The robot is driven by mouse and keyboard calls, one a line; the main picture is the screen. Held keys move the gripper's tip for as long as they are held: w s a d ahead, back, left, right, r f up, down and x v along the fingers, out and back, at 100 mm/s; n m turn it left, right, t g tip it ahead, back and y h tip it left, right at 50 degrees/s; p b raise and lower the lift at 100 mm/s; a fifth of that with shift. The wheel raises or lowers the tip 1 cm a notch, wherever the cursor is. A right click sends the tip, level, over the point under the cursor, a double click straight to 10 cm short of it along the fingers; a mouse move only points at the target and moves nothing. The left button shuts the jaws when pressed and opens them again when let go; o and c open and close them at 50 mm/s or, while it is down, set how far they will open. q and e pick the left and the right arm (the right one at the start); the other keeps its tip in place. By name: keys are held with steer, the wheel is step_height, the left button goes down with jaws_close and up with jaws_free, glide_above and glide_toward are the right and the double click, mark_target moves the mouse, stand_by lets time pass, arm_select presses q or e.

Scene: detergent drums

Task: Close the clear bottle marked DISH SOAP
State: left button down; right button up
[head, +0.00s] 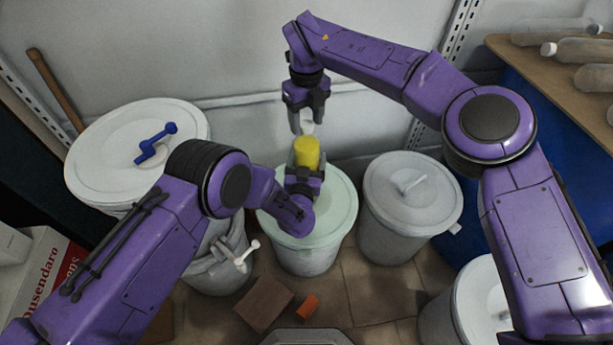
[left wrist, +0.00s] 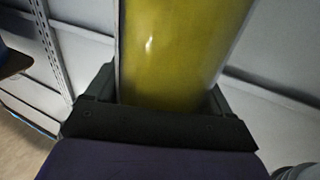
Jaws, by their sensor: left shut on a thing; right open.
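A clear bottle filled with yellow (head: 306,153) stands roughly upright above a pale green-lidded drum, in the middle of the head view. My left gripper (head: 303,181) is shut around its lower part. In the left wrist view the yellow bottle (left wrist: 180,50) rises between the fingers of my left gripper (left wrist: 165,105). No DISH SOAP lettering shows. My right gripper (head: 307,122) points down right over the bottle's top, with its fingers apart. A small whitish piece (head: 307,128) shows between those fingertips; I cannot tell whether it is a cap or the bottle's neck.
The pale green-lidded drum (head: 335,210) is below the bottle. A grey-lidded drum (head: 412,190) is to its right, and a large white drum (head: 100,165) with a blue handle is at left. Clear bottles (head: 582,50) lie on a board (head: 520,55) at top right. A brown block (head: 263,303) lies on the floor.

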steer(key=shift+f, duration=0.2)
steer(key=shift+c, duration=0.3)
jaws_close()
steer(key=shift+o, duration=0.9)
jaws_free()
arm_select(q)
jaws_free()
steer(key=s+a, duration=0.1)
steer(key=s, duration=0.9)
steer(key=shift+s+a+p, duration=0.2)
steer(key=shift+a+p, duration=0.05)
steer(key=shift+p, duration=0.1)
arm_select(e)
step_height(320, 180, up, 13)
steer(key=shift+f, duration=0.15)
